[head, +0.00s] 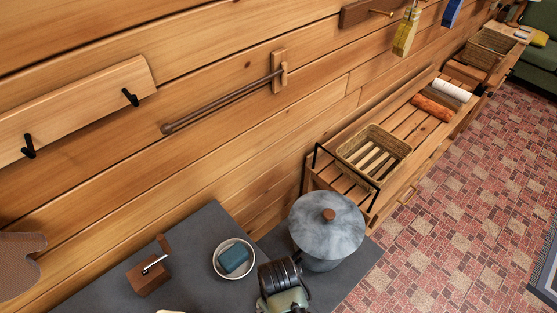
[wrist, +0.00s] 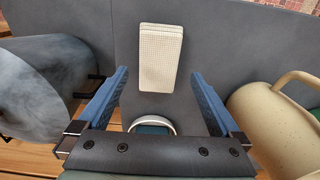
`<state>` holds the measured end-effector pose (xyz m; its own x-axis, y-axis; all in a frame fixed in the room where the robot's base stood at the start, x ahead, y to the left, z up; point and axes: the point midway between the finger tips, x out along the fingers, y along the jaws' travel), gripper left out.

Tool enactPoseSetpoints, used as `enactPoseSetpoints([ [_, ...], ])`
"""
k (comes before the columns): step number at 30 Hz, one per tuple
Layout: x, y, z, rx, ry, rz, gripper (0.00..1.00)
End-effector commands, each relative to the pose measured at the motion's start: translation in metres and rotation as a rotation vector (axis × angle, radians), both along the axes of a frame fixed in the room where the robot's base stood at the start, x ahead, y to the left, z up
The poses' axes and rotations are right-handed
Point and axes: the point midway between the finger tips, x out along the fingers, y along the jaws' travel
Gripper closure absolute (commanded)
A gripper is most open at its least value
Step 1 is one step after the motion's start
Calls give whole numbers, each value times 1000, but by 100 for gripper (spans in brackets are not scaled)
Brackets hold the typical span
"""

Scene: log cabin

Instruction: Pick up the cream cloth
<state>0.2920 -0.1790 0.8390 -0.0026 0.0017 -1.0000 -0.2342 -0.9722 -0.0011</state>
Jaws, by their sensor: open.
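The cream cloth (wrist: 160,58) shows in the wrist view as a folded, waffle-textured rectangle lying on a dark grey counter (wrist: 220,60). My gripper (wrist: 160,74) is open, with its blue fingers spread left and right of the cloth's near part in the picture. The fingers do not appear to touch it, and their height above the counter is hard to judge. The cloth cannot be made out with certainty in the head view.
A white bowl (head: 219,259) holding a blue block (head: 233,260) stands on the counter; the bowl (wrist: 142,123) shows just nearer than the cloth. A grey lidded pot (head: 327,235) is on one side, a cream jug (wrist: 275,125) on the other. A wooden grinder (head: 149,278) stands near the bowl.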

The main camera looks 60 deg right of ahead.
Motion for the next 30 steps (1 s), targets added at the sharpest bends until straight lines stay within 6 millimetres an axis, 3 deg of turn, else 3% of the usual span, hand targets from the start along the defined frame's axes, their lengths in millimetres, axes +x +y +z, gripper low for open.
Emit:
enactPoseSetpoints([
  [8, 0, 0, -20, 0, 0, 0, 0],
  [18, 0, 0, -61, -1, -2, 1, 0],
  [27, 0, -1, -65, -3, -2, 1, 0],
  [30, 0, -1, -65, -3, -2, 1, 14],
])
